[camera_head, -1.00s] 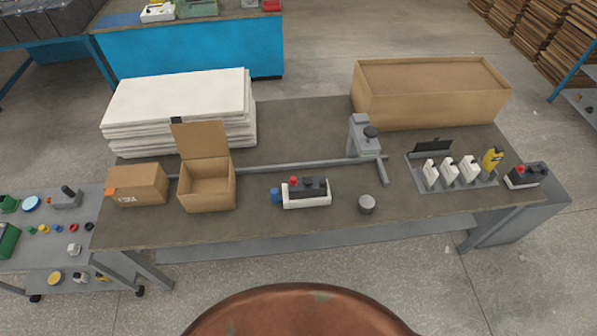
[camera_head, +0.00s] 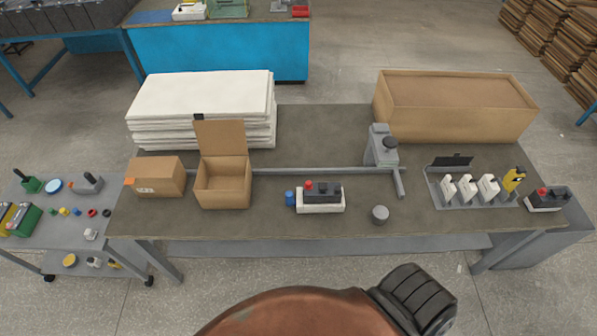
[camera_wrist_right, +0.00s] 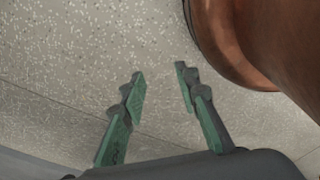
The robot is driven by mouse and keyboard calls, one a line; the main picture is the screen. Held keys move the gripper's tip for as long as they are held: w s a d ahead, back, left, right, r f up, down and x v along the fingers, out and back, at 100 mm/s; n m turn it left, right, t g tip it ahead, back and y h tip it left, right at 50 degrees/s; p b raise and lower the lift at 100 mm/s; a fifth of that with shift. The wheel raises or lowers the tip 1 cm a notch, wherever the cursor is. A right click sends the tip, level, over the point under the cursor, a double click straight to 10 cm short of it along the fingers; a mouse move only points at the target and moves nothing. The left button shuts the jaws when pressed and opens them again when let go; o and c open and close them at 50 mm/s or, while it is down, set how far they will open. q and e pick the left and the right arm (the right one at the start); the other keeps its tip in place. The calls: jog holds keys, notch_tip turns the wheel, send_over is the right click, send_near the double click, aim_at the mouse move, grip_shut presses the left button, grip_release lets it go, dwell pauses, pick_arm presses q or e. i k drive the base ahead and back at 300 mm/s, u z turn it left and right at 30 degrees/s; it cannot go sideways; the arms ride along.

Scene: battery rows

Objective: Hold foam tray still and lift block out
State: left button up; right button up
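A white foam tray (camera_head: 321,208) lies on the brown workbench near its middle front in the head view. A dark block (camera_head: 324,192) with a red cap sits in it. My right gripper (camera_wrist_right: 160,78) shows in the right wrist view with its two green-padded fingers apart. It is empty and over the speckled floor, away from the bench objects. My left gripper is not in either current view.
An open cardboard box (camera_head: 222,186) and a closed small box (camera_head: 156,176) stand left of the tray. A blue cylinder (camera_head: 290,198) is beside the tray's left end. A grey clamp stand (camera_head: 381,146) is behind right, and a grey knob (camera_head: 380,214) to the right. Bare bench lies between.

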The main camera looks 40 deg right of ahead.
aim_at(313, 193)
jog(key=k, duration=0.8)
jog(key=z, duration=0.9)
jog(key=i, duration=0.45)
jog(key=z, duration=0.1)
